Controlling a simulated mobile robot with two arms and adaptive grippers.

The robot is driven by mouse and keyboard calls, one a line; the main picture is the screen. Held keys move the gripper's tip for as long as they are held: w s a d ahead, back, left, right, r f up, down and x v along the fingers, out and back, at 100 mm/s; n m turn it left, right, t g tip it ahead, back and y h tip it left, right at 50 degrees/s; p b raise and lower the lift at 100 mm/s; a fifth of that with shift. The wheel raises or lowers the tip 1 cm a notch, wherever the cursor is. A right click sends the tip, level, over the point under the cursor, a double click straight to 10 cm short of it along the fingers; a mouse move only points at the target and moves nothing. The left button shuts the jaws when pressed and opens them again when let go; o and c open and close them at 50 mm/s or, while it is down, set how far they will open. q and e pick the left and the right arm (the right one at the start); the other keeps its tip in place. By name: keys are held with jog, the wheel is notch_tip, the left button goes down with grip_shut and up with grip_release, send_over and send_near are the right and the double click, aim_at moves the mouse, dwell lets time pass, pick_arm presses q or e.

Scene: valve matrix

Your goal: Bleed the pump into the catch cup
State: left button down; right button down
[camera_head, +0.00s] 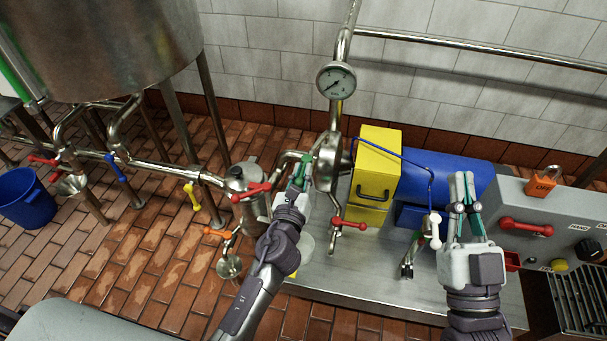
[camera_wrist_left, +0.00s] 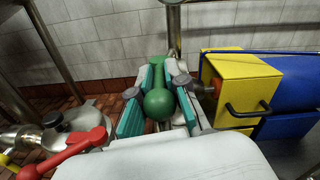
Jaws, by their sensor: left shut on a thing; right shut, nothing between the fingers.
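My left gripper (camera_head: 299,172) is shut on a green valve handle (camera_wrist_left: 160,104) at the pipe left of the pump. The handle's round knob shows between the teal fingers in the left wrist view. The pump (camera_head: 327,163) has a round metal casing, with a blue motor (camera_head: 460,172) behind the yellow box. A pale, round, cup-like thing (camera_head: 304,247) is partly hidden behind my left arm; I cannot tell its contents. My right gripper (camera_head: 464,184) is shut and empty, beside a white-handled valve (camera_head: 435,230) with a thin blue line.
A pressure gauge (camera_head: 336,80) stands on the upright pipe. Red-handled valves sit left (camera_head: 251,192) and right (camera_head: 349,223) of my left gripper. A yellow box (camera_head: 375,175) stands behind. A grey control panel (camera_head: 550,225) with an orange lock (camera_head: 544,183) is at right.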

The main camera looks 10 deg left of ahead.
pick_arm(q)
jog(key=c, duration=1.2)
grip_release()
jog(key=s, duration=1.2)
jog(key=shift+d, duration=0.1)
